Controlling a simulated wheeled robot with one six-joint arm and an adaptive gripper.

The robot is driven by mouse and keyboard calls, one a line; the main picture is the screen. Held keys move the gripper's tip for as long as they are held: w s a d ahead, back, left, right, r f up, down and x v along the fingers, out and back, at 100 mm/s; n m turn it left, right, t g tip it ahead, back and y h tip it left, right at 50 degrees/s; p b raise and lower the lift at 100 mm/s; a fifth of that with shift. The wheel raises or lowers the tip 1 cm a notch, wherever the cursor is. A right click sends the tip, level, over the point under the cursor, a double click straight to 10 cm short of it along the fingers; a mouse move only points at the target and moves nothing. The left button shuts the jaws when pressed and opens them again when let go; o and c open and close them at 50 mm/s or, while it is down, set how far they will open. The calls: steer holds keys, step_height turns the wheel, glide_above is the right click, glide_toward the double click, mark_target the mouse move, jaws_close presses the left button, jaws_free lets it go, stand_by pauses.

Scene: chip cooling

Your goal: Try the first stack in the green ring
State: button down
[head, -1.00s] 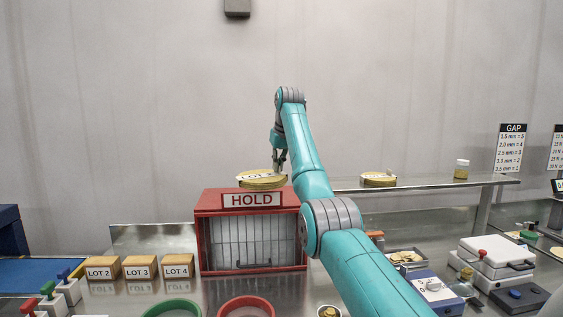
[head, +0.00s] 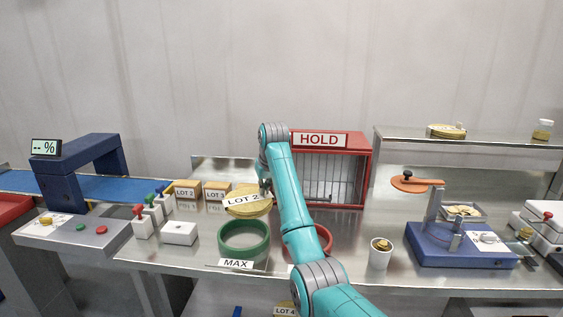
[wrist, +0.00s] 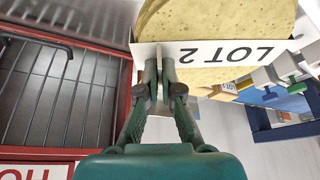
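My gripper (head: 265,190) is shut on the yellow chip stack with the LOT 2 tag (head: 247,205). The wrist view shows the fingers (wrist: 162,68) close together at the edge of the stack (wrist: 215,18) and its white tag. The stack is roughly level and appears above and behind the green ring (head: 243,255), apart from it. The ring stands on the steel bench behind a MAX label (head: 236,264). It looks empty, though its far rim is close under the stack in the picture. Another yellow stack (head: 446,131) lies on the raised shelf.
The red HOLD cage (head: 369,170) stands behind my arm. A red ring (head: 325,238) is partly hidden by my arm. Left are LOT boxes (head: 217,190), coloured-handled blocks (head: 142,222) and a white box (head: 179,233). Right are a white cup (head: 380,254) and a blue device (head: 450,250).

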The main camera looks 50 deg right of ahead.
mark_target(261, 204)
steer(key=a+f, duration=0.3)
steer(key=shift+f, duration=2.8)
steer(key=shift+f, duration=0.5)
steer(key=c, duration=1.2)
jaws_free()
steer(key=shift+c, duration=0.2)
steer(key=shift+v, duration=3.75)
steer(key=shift+s, duration=0.15)
